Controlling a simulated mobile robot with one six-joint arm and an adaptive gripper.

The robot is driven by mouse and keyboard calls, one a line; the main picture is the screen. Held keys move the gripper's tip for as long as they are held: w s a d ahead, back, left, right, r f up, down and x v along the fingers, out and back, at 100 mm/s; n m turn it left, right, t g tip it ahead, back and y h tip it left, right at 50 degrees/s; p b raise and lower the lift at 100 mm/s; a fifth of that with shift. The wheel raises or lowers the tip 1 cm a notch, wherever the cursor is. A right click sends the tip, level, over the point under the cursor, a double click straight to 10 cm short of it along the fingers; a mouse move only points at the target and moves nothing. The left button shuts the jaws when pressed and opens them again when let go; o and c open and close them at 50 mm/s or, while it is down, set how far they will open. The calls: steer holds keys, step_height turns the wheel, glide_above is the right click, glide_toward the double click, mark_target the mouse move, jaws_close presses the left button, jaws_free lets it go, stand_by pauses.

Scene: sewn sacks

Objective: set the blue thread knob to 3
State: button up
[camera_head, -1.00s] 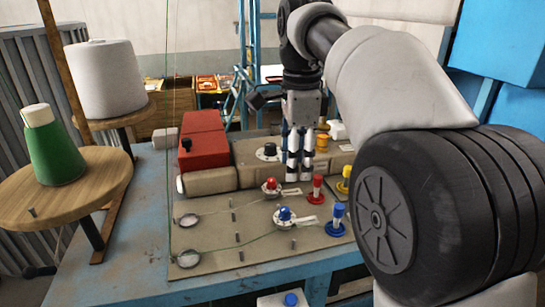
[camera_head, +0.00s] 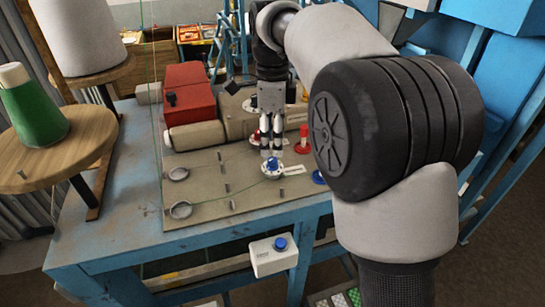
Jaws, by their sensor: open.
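The blue thread knob (camera_head: 272,165) sits on a pale round dial on the beige machine plate (camera_head: 215,205), with a small white label beside it on the right. My gripper (camera_head: 271,152) points straight down, just above and behind the blue knob in this view. Its fingers are open, and I cannot tell whether they touch the knob. The dial's numbers are too small to read.
A red thread post (camera_head: 303,138) and a blue post base (camera_head: 319,177) stand to the right, close to my arm. A red box (camera_head: 188,90) is at the back left. A white box with a blue button (camera_head: 274,256) hangs at the table's front edge. Green-thread cone (camera_head: 32,108) stands left.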

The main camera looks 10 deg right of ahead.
mark_target(273, 159)
steer(key=shift+f, duration=2.65)
steer(key=shift+c, duration=0.5)
jaws_close()
